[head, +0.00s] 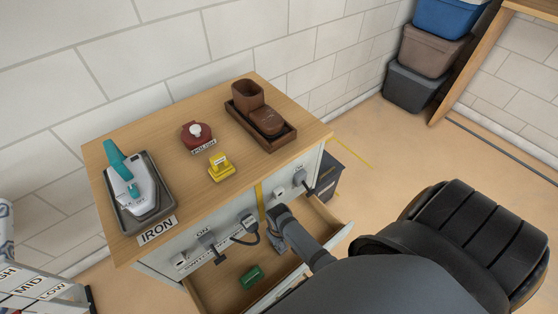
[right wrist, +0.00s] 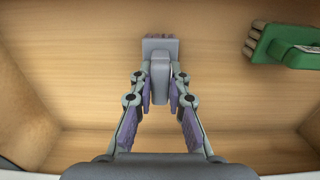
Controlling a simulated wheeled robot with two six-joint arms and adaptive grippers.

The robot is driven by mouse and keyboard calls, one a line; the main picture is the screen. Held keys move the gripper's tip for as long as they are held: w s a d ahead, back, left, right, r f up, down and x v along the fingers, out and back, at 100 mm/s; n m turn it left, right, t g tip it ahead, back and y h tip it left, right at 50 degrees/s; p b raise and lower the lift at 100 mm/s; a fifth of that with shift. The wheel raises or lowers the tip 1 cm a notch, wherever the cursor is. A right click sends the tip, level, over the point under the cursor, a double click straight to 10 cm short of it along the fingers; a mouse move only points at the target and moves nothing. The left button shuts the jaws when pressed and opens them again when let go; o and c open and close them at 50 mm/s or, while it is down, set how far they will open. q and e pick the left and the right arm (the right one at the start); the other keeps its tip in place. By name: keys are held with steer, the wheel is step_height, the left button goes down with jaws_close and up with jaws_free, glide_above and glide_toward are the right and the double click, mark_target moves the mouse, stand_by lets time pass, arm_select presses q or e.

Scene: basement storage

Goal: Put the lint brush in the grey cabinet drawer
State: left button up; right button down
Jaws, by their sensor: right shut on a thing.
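My right gripper (right wrist: 159,95) is shut on a small grey brush, which I take to be the lint brush (right wrist: 160,48), with a ribbed lilac-grey end pointing away. In the right wrist view the brush is over the wooden floor of the open drawer (right wrist: 90,75); I cannot tell whether it touches the floor. In the head view my right gripper (head: 278,235) reaches in over the open drawer (head: 220,285) of the pale grey cabinet (head: 160,266); the brush is hard to make out there. My left gripper is not in view.
A green brush (head: 252,277) lies in the drawer; it shows at upper right in the wrist view (right wrist: 285,46). On the cabinet's wooden top are an iron (head: 132,184), a polish tin (head: 196,135), a yellow block (head: 221,167) and a brown tray (head: 284,137). Plugs and switches line the front.

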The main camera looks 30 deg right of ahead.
steer(key=shift+f, duration=0.1)
steer(key=c, duration=1.3)
jaws_free()
step_height(320, 180, up, 8)
steer(key=p, duration=0.3)
steer(key=shift+f, duration=0.25)
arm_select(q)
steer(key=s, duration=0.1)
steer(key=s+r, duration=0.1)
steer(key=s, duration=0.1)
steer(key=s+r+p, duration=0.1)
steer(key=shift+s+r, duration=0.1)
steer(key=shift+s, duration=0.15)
arm_select(e)
step_height(320, 180, up, 5)
steer(key=shift+f, duration=0.1)
